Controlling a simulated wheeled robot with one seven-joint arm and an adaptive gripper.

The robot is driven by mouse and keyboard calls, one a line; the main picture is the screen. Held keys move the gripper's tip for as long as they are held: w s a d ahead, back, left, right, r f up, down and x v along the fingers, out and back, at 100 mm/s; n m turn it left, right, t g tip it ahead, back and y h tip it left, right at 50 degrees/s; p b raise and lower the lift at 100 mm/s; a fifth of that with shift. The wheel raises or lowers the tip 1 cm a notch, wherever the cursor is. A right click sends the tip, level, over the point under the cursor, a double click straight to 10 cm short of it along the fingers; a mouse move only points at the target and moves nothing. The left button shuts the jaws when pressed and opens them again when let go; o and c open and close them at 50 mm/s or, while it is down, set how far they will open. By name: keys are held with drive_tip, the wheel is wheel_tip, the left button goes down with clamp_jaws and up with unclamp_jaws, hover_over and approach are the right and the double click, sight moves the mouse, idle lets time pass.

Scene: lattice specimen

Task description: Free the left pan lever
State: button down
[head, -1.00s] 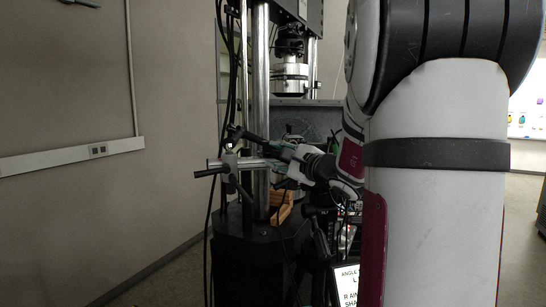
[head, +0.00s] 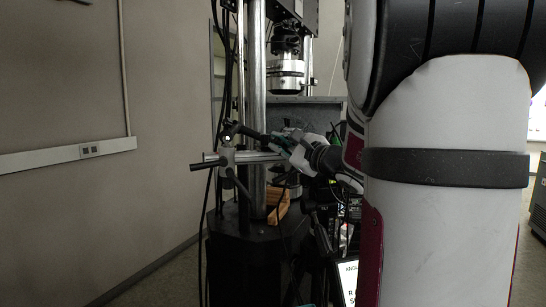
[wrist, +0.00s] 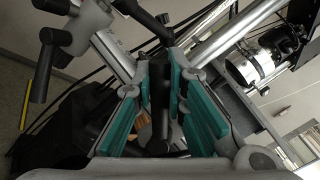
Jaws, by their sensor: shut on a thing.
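The left pan lever appears to be the black rod-like handle (head: 252,134) that runs right from a grey clamp (head: 226,158) beside the steel column. In the wrist view, a black handle (wrist: 160,112) lies between the teal pads of my gripper (wrist: 161,80). My gripper (head: 284,141) is shut on this handle at its right end in the head view. The pads hide part of the handle. Another black handle (wrist: 42,72) sticks out at the left of the wrist view, clear of my fingers.
A steel column (head: 256,100) stands just behind the clamp. A silver load cylinder (head: 287,75) hangs above. A wooden block (head: 279,206) sits on the black base (head: 240,225). Black cables hang left of the column. A screen (head: 350,284) stands low in front.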

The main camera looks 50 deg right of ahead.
drive_tip(key=shift+s+d+r+m+b, duration=0.1)
drive_tip(key=shift+d+m+b, duration=0.1)
drive_tip(key=shift+m+b, duration=0.15)
drive_tip(key=c, duration=1.6)
unclamp_jaws()
drive_tip(key=shift+a+p, duration=0.1)
drive_tip(key=shift+p, duration=0.4)
